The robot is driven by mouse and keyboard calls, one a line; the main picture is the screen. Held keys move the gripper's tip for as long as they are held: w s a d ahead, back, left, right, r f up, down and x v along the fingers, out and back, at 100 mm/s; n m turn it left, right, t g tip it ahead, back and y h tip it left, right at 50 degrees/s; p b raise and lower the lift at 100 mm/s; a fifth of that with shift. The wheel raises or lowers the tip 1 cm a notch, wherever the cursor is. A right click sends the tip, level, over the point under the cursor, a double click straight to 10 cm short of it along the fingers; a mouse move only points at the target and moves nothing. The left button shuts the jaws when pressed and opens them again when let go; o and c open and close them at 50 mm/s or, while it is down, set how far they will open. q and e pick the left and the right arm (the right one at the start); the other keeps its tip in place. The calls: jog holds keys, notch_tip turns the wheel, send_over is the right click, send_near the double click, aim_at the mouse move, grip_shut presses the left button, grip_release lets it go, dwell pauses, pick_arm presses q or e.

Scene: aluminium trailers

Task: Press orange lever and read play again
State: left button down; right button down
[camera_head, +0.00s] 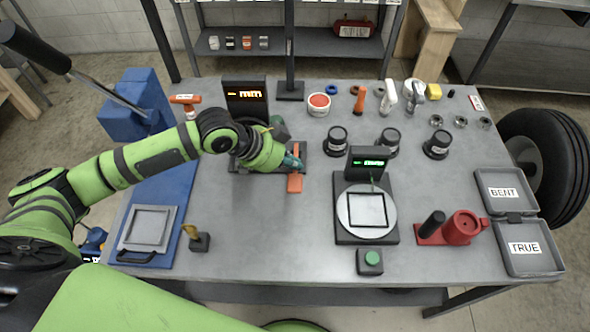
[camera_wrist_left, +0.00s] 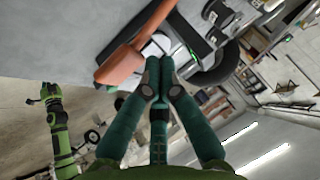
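The orange lever (camera_head: 295,182) sticks out toward the front from a dark gauge base (camera_head: 285,166) with a lit orange display (camera_head: 245,93) behind it. The display characters are too small to read surely. My left gripper (camera_head: 293,160) is at the lever's inner part, its teal fingertips close to it. In the left wrist view the fingertips (camera_wrist_left: 160,68) are together with nothing seen between them, just beside the orange lever (camera_wrist_left: 122,66). I cannot tell whether they touch it. A green arm of mine shows small in the left wrist view; its gripper (camera_wrist_left: 48,92) is unclear.
A green-display scale (camera_head: 340,222) with a square frame on its round plate stands to the right, a green button (camera_head: 371,258) before it. Dark round weights (camera_head: 338,140) stand behind. A red fixture (camera_head: 462,227) and BENT and TRUE trays (camera_head: 528,262) are far right.

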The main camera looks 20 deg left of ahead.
pick_arm(q)
jog(key=shift+w+a+r+p, duration=0.1)
jog(key=shift+w+r+p, duration=0.05)
jog(key=shift+r+p, duration=0.7)
jog(key=shift+w+d+r+p, duration=0.1)
jog(key=shift+w+r+p, duration=0.1)
jog(key=shift+r+p, duration=0.65)
jog(key=shift+w+a+r+p, duration=0.1)
jog(key=shift+w+r+p, duration=0.05)
jog(key=shift+r+p, duration=0.65)
